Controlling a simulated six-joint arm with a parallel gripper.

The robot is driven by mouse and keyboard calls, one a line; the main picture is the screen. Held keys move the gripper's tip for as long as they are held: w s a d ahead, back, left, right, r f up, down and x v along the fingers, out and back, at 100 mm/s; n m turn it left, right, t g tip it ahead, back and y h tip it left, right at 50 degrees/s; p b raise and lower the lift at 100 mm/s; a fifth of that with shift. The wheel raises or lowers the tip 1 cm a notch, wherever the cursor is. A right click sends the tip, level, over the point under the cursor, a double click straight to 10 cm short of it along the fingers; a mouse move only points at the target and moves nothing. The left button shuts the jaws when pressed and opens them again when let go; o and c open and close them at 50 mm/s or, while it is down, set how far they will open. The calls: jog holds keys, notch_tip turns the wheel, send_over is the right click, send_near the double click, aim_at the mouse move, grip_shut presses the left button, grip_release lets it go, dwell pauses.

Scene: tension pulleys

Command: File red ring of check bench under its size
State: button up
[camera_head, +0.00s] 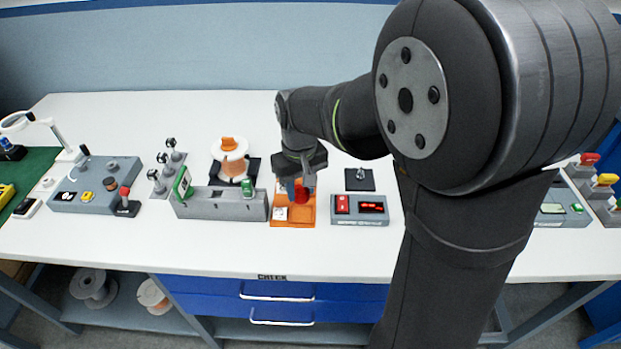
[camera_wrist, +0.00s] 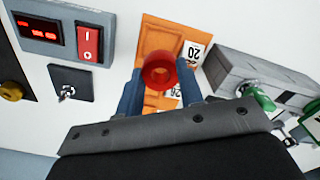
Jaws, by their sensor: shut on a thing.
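In the head view my gripper (camera_head: 296,186) points down over an orange tray (camera_head: 301,222), and red shows at the fingers. The orange tray also shows behind the ring in the wrist view (camera_wrist: 152,33). A second label (camera_wrist: 172,92) is partly hidden by a finger. I cannot tell whether the ring touches the tray.
A grey box with a red switch (camera_head: 343,205) and red display stands right of the tray. A long grey block (camera_head: 225,207) with green parts stands to its left. A white and orange spool (camera_head: 229,160) stands behind that block. White bench shows in front.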

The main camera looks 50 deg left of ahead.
send_over(302, 214)
jog(key=shift+f, duration=2.1)
jog(key=shift+f, duration=0.9)
jog(key=o, duration=1.5)
jog(key=shift+c, duration=0.2)
jog(key=shift+s+r, duration=0.1)
jog(key=shift+c, duration=0.2)
jog(key=shift+o, duration=0.2)
jog(key=shift+r, duration=0.3)
notch_tip(302, 214, up, 7)
